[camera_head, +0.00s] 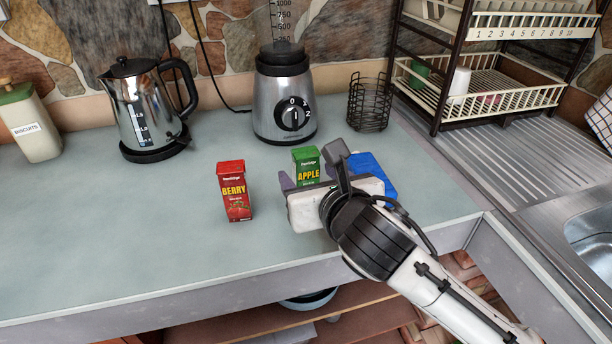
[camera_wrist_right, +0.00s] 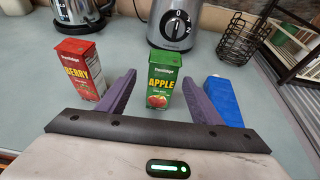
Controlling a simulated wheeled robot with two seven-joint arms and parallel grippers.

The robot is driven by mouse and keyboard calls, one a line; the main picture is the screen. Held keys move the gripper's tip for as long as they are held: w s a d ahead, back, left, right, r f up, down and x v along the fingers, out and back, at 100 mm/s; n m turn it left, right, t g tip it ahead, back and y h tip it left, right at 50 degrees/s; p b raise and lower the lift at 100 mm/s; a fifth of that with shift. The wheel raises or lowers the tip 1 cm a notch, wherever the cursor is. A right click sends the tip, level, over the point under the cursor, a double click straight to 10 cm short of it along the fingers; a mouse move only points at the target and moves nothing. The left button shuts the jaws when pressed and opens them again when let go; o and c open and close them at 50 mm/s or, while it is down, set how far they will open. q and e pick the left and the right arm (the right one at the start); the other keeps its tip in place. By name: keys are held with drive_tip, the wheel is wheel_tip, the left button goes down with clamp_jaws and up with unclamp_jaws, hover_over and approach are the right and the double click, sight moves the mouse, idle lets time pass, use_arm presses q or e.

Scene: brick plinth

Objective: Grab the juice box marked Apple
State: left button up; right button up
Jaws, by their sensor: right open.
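The green juice box marked Apple (camera_head: 307,168) stands upright on the grey counter, its lower part hidden by my right gripper in the head view. In the right wrist view the Apple box (camera_wrist_right: 160,80) stands centred ahead of the gap between the purple fingers. My right gripper (camera_head: 318,178) is open, and its fingers (camera_wrist_right: 162,90) point toward the box, one to each side; I cannot tell whether they touch it. A red juice box marked Berry (camera_head: 234,192) stands upright to the left; it also shows in the right wrist view (camera_wrist_right: 82,70). My left gripper is not in view.
A blue box (camera_head: 374,176) is close on the right, partly behind my gripper; it also shows in the wrist view (camera_wrist_right: 222,101). Behind stand a kettle (camera_head: 140,110), a blender (camera_head: 284,100) and a wire basket (camera_head: 369,104). The counter's left front is clear.

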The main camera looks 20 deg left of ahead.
sight(309, 173)
drive_tip(key=shift+x, duration=1.9)
drive_tip(key=shift+d, duration=0.1)
drive_tip(key=c, duration=1.3)
drive_tip(key=shift+o, duration=0.2)
drive_tip(key=shift+r, duration=0.1)
